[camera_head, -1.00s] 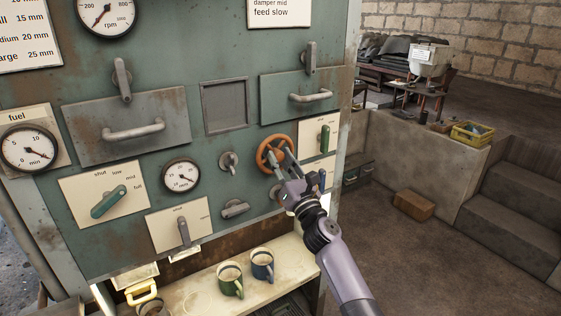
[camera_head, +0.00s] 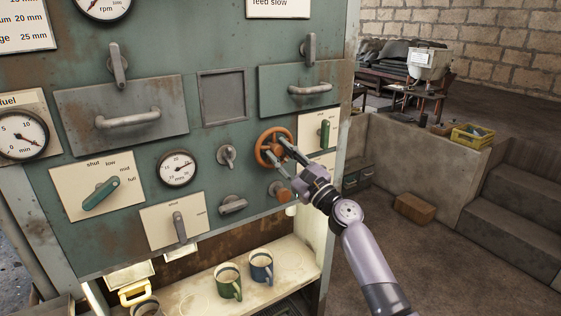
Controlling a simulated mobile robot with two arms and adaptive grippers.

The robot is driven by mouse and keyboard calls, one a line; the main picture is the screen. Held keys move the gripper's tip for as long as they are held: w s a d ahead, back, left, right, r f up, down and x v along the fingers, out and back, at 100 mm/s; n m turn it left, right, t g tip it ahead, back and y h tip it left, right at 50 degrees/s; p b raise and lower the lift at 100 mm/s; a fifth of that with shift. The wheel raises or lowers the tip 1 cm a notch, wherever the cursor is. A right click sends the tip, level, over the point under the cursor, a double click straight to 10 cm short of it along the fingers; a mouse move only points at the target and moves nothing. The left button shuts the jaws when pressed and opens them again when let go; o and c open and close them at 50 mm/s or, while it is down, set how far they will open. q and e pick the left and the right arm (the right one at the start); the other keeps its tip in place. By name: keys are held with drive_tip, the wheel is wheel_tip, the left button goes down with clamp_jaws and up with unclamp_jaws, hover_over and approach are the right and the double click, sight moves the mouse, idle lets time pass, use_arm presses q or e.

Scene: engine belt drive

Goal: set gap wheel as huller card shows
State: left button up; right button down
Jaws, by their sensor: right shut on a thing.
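The orange gap wheel (camera_head: 260,142) is on the green machine front, right of centre. My right gripper (camera_head: 274,148) is shut on it, with its two fingers reaching across the wheel's rim and face from the lower right. They hide part of the wheel. A round mm dial (camera_head: 176,168) with a dark needle sits left of the wheel; its exact reading is too small to tell. A card with mm sizes (camera_head: 25,26) at the top left is cut off by the picture edge. Its lowest visible line ends in 25 mm. My left gripper is not in view.
A grey knob (camera_head: 227,156) and a small orange-brown knob (camera_head: 284,195) are close to the wheel. A green lever (camera_head: 325,134) on a cream plate stands just right of it. Two mugs, green (camera_head: 229,282) and blue (camera_head: 261,267), stand on the shelf below.

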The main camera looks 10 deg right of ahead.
drive_tip(key=n+g+b, duration=0.1)
drive_tip(key=n, duration=0.2)
drive_tip(key=n+g+y+b, duration=0.1)
drive_tip(key=n, duration=0.2)
drive_tip(key=shift+d+f+y, duration=0.1)
drive_tip(key=shift+y, duration=0.2)
drive_tip(key=shift+n+g+b, duration=0.55)
drive_tip(key=shift+n+g, duration=0.05)
drive_tip(key=shift+n, duration=0.6)
drive_tip(key=n+g, duration=0.1)
drive_tip(key=n, duration=0.2)
drive_tip(key=shift+r, duration=0.2)
drive_tip(key=shift+d+r+n+g, duration=0.1)
drive_tip(key=shift+n+g, duration=0.3)
drive_tip(key=shift+n, duration=0.6)
drive_tip(key=n+g, duration=0.1)
drive_tip(key=n, duration=0.1)
drive_tip(key=shift+r+n+p, duration=0.1)
drive_tip(key=shift+n+p, duration=0.2)
drive_tip(key=n+h+p, duration=0.1)
drive_tip(key=n, duration=0.1)
drive_tip(key=shift+r+n+g+p, duration=0.1)
drive_tip(key=shift+n+g+p, duration=0.2)
drive_tip(key=shift+n, duration=0.1)
drive_tip(key=shift+n+h+p, duration=0.5)
drive_tip(key=shift+n+h, duration=0.2)
